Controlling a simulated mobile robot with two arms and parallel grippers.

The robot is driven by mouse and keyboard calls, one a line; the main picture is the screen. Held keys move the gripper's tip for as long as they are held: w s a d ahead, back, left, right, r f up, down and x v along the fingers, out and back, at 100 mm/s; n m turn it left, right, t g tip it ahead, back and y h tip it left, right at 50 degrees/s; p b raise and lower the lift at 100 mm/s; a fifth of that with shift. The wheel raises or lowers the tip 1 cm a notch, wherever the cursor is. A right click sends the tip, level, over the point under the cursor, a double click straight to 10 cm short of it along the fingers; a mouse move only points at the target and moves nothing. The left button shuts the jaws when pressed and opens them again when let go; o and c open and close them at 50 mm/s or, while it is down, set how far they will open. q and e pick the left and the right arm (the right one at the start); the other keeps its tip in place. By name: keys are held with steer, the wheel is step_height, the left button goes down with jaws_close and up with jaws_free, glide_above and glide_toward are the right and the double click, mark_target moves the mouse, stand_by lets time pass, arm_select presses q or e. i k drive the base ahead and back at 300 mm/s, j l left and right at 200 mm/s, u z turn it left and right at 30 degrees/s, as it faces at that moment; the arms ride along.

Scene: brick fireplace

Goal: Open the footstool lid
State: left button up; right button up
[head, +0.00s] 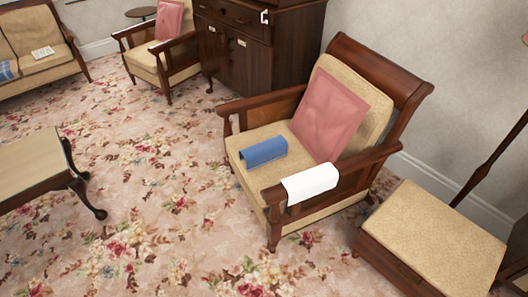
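The footstool (382,265) is at the lower right, a low dark wooden box. Its tan woven padded lid (435,238) lies flat on top and looks shut. The near corner of the box runs to the bottom edge of the head view. Neither of my grippers shows in this view.
A wooden armchair (388,160) with a pink cushion (328,115) stands just left of the footstool. A blue cover (263,151) lies on its seat and a white cover (309,184) over its arm. A tan-topped low piece (28,165) stands left. Floral carpet (160,200) between is clear.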

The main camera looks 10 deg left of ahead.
mark_target(447, 252)
steer(key=l+z, duration=0.15)
steer(key=z, duration=1.3)
steer(key=k+l, duration=0.05)
